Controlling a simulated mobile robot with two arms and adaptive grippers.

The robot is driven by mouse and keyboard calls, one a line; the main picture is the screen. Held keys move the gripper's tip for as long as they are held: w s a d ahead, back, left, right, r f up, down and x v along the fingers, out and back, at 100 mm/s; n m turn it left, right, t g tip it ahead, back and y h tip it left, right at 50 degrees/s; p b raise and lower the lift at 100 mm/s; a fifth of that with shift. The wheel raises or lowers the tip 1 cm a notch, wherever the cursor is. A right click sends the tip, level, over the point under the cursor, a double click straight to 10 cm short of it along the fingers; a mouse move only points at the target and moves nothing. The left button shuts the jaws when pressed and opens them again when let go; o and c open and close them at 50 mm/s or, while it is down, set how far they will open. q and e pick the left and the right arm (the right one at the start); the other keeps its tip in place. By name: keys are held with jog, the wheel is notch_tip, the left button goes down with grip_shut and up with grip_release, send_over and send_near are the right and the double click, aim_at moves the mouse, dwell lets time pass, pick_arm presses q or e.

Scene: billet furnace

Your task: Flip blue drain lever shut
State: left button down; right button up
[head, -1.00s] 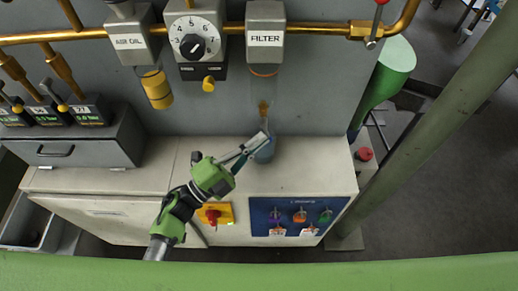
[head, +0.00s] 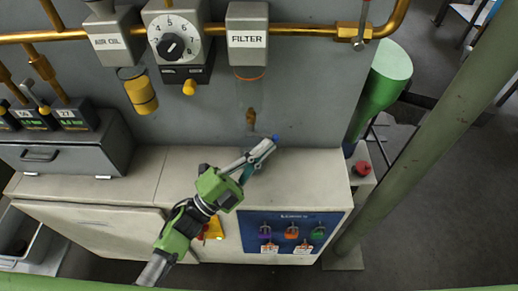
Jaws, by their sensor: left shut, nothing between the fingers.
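A small blue piece (head: 275,138), which looks like the end of the drain lever, shows right at the tip of my left gripper (head: 268,146). The gripper is shut with nothing in its fingers, and I cannot tell whether it touches the blue piece. The clear filter bowl hangs under the filter head (head: 248,38), with a brass drain fitting (head: 251,118) at its lower end, just up and left of the gripper tip. The lever's body and angle are mostly hidden by the gripper. My right gripper is not in view.
A brass pipe (head: 300,29) runs along the wall above. A numbered dial (head: 172,47) and a yellow-banded bowl (head: 142,95) are left of the filter. A blue panel with coloured knobs (head: 291,232) is on the cabinet front. The counter (head: 310,175) to the right is clear.

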pick_arm(q)
jog(key=v, duration=1.1)
jog(key=shift+s+a, duration=0.25)
jog(key=shift+s, duration=0.05)
pick_arm(e)
jog(key=shift+d, duration=0.4)
pick_arm(q)
jog(key=shift+f, duration=0.1)
